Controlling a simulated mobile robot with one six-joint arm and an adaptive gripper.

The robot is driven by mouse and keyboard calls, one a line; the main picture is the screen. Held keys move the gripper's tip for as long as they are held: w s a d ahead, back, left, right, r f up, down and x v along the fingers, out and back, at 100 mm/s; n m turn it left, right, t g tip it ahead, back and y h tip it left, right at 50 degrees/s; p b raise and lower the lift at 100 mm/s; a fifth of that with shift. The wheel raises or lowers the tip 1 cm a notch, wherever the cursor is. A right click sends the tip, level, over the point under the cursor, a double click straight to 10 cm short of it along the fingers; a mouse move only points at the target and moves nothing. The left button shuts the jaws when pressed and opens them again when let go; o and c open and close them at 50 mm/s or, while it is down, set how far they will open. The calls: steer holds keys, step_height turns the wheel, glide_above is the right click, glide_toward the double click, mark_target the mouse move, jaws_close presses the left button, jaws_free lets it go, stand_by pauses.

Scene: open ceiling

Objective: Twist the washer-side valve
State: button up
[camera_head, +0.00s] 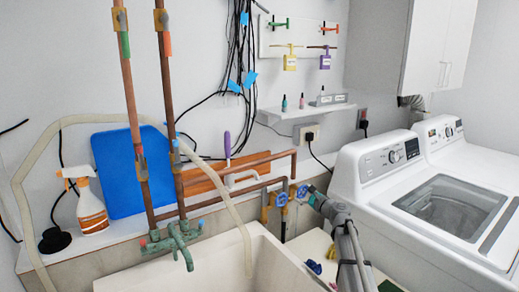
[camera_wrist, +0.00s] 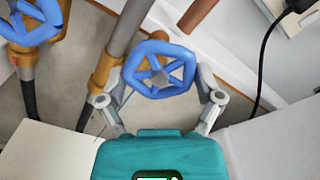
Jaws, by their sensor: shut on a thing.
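Two blue wheel-shaped valve handles sit on brass fittings at the right end of the copper pipes, beside the washer. The washer-side valve (camera_head: 303,192) is the right one; in the wrist view its wheel (camera_wrist: 160,69) lies between my fingers. The other valve (camera_head: 281,199) is just to its left, and shows at the upper left of the wrist view (camera_wrist: 30,20). My gripper (camera_head: 311,196) reaches in from the lower right. It is shut on the washer-side valve, one finger on each side of the rim. The fingertips are partly hidden by the wheel.
The white washer (camera_head: 385,165) stands close at the right of my arm. A utility sink (camera_head: 215,262) is at the lower left, with a pale hose (camera_head: 238,217) hanging into it. A black cord (camera_wrist: 264,65) runs right of the valve.

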steer(key=shift+a+m, duration=0.1)
steer(key=shift+m, duration=1.4)
steer(key=shift+m, duration=0.9)
steer(key=shift+s+m, duration=0.1)
steer(key=shift+m, duration=0.4)
steer(key=shift+a, duration=0.1)
steer(key=shift+m, duration=1.7)
steer(key=shift+a+m, duration=0.1)
steer(key=shift+m, duration=1.7)
